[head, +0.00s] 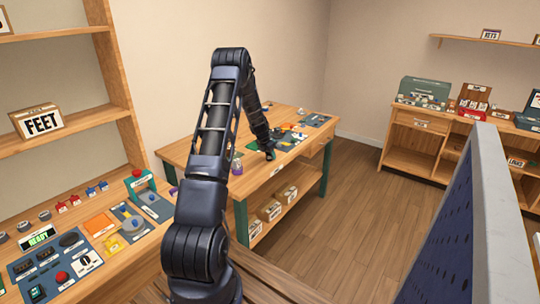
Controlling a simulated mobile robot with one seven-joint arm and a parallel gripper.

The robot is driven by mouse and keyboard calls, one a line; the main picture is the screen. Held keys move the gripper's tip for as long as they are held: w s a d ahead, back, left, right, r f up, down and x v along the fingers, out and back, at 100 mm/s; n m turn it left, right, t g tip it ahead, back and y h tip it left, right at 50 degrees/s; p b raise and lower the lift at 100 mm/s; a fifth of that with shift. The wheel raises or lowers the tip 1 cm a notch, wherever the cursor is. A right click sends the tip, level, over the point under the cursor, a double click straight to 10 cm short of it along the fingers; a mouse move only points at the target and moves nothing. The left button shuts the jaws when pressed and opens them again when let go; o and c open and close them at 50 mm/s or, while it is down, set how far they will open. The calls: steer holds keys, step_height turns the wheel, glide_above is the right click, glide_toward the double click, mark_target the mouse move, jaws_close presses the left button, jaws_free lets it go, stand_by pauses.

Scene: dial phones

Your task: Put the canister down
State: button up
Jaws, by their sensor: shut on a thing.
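My arm reaches over the wooden workbench (210,150) in the middle of the head view. My gripper (269,155) is at the far end of the arm, low over the front part of the bench top. It is small and dark at this distance. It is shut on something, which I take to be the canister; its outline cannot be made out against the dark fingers. I cannot tell whether the held thing touches the bench top.
A small clear vessel with purple (237,164) stands left of my gripper. A green mat (257,147) and small parts lie around and behind it. A control panel bench (125,262) is at left, a blue pegboard panel (455,235) at right.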

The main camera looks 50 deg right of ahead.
steer(key=shift+f, duration=0.1)
steer(key=o, duration=1)
steer(key=v, duration=1.2)
steer(key=shift+w+r, duration=0.1)
steer(key=shift+r, duration=0.1)
